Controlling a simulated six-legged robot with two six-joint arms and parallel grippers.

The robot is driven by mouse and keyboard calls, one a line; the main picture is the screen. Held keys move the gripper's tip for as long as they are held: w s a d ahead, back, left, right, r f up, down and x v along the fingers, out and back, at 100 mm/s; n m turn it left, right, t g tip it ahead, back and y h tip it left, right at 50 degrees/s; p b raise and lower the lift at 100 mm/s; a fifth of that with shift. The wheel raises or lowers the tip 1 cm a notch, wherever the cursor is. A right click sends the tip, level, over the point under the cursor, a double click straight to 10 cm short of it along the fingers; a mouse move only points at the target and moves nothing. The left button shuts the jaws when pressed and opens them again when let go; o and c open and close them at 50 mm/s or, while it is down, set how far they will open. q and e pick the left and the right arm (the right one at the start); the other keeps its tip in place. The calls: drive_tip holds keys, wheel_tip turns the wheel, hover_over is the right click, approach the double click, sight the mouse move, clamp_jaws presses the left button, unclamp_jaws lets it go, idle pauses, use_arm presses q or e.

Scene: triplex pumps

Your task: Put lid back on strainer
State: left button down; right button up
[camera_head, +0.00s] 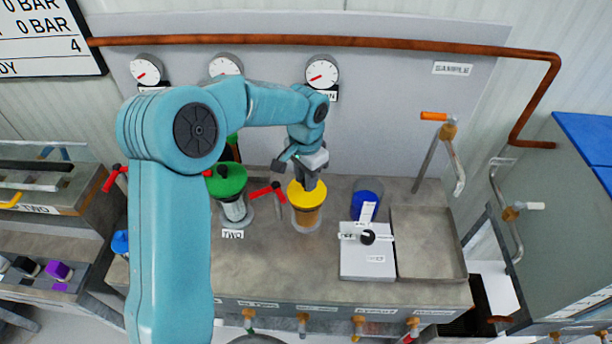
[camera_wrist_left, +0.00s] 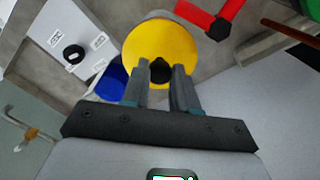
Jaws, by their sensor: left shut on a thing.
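The yellow lid (camera_head: 308,196) sits at the top of the clear strainer (camera_head: 306,217), which has a brown inside and stands on the bench. Whether the lid is fully seated, I cannot tell. My left gripper (camera_head: 309,184) is over the lid, shut on its dark knob. In the left wrist view the yellow lid (camera_wrist_left: 158,45) shows as a disc with the dark knob (camera_wrist_left: 160,70) between the two fingers (camera_wrist_left: 160,82). My right gripper is not in view.
A green-lidded strainer (camera_head: 228,182) marked TWO stands to the left, with red-handled valves (camera_head: 268,191) beside it.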

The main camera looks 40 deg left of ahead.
use_arm(q)
drive_tip(key=shift+f, duration=0.1)
idle(0.6)
drive_tip(key=shift+c, duration=1.6)
unclamp_jaws()
drive_tip(key=shift+r+p, duration=2.6)
drive_tip(key=shift+r, duration=0.95)
drive_tip(key=shift+c, duration=0.3)
clamp_jaws()
